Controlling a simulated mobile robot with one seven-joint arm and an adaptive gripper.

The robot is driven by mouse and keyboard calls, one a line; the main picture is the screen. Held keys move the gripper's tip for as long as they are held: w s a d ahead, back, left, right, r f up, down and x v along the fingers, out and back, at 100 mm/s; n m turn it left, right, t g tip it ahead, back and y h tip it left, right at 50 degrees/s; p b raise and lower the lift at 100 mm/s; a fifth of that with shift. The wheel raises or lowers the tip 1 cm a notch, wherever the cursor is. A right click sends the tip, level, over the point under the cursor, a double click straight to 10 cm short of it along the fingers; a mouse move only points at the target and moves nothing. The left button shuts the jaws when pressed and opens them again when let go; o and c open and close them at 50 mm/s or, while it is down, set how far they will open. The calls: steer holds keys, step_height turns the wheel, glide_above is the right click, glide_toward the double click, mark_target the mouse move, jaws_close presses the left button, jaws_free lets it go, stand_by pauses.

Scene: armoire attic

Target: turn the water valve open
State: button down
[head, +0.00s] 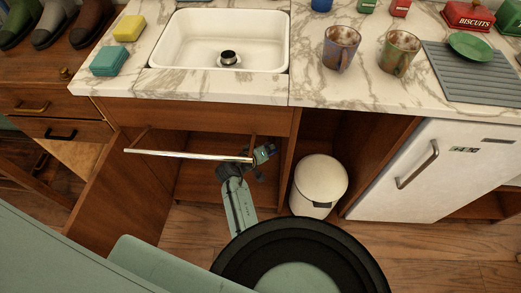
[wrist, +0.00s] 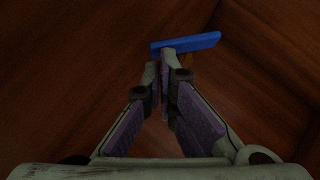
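The water valve shows in the wrist view as a flat blue lever handle (wrist: 195,42), lying nearly level with its right end slightly higher. A small brass-coloured part shows beneath it. My gripper (wrist: 163,68) has its two fingers nearly together, with the tips at the left part of the handle. One fingertip overlaps the handle's lower edge; I cannot tell whether it touches. Nothing is seen gripped between the fingers. In the head view my gripper (head: 263,158) is low, at the opening of the cabinet under the sink; the valve is not clearly visible there.
The sink cabinet (head: 200,117) is open, with its wooden door (head: 118,205) swung out at left. A metal bar (head: 188,154) crosses the opening near my gripper. A white bin (head: 319,182) stands to the right, beside a small white fridge (head: 430,170). Wooden walls surround the valve.

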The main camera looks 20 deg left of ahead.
steer(key=shift+w+d+m+g+y+p, duration=0.1)
steer(key=shift+d+m+g+y+p, duration=0.3)
steer(key=shift+d+m+y+p, duration=0.25)
stand_by(0.7)
steer(key=shift+w+d+f, duration=0.1)
steer(key=shift+w+d, duration=0.1)
steer(key=shift+d, duration=0.35)
stand_by(0.7)
steer(key=shift+w+d+f, duration=0.1)
steer(key=shift+d+f, duration=0.25)
steer(key=shift+d, duration=0.2)
stand_by(0.5)
steer(key=shift+a+r, duration=0.15)
steer(key=shift+r, duration=0.05)
stand_by(0.5)
